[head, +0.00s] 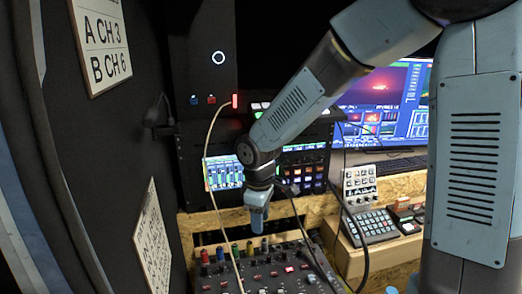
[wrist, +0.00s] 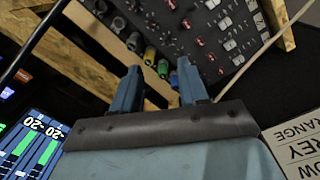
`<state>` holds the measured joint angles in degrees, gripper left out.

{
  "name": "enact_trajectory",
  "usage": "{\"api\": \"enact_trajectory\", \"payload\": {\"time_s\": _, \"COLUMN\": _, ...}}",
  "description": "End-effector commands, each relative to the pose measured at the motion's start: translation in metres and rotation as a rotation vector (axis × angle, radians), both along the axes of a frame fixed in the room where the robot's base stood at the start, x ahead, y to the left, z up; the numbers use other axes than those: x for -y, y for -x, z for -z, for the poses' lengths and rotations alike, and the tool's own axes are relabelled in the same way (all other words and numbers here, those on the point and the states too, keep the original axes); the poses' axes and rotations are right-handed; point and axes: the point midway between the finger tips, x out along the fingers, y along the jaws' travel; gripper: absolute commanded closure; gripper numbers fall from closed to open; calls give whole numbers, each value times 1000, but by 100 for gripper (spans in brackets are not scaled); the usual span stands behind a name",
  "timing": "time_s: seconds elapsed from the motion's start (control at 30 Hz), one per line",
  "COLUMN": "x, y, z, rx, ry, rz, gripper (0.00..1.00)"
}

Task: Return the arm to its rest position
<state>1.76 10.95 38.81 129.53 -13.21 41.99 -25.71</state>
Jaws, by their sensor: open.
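My arm reaches from the upper right of the head view down to the middle. My gripper (head: 257,218) hangs over the back edge of the audio mixer (head: 262,278). In the wrist view my gripper (wrist: 160,88) shows two blue fingers set apart, with nothing between them. Beyond the fingertips, coloured plugs and the mixer panel (wrist: 215,30) show, apart from the fingers. The arm's rest position is not marked in either view.
A rack with lit screens (head: 223,173) stands behind the gripper. A keypad panel (head: 370,227) and a monitor (head: 390,100) are to the right. A cream cable (head: 212,150) hangs left of my arm. A dark wall with a sign (head: 152,240) bounds the left.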

Motion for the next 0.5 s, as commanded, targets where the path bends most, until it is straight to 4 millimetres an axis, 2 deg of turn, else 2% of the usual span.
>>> {"api": "enact_trajectory", "payload": {"time_s": 0.27, "x": 62, "y": 3, "z": -53, "rx": 117, "ry": 34, "rz": 258, "gripper": 57}}
{"api": "enact_trajectory", "payload": {"time_s": 0.5, "x": 113, "y": 21, "z": -98, "rx": 210, "ry": 18, "rz": 492, "gripper": 57}}
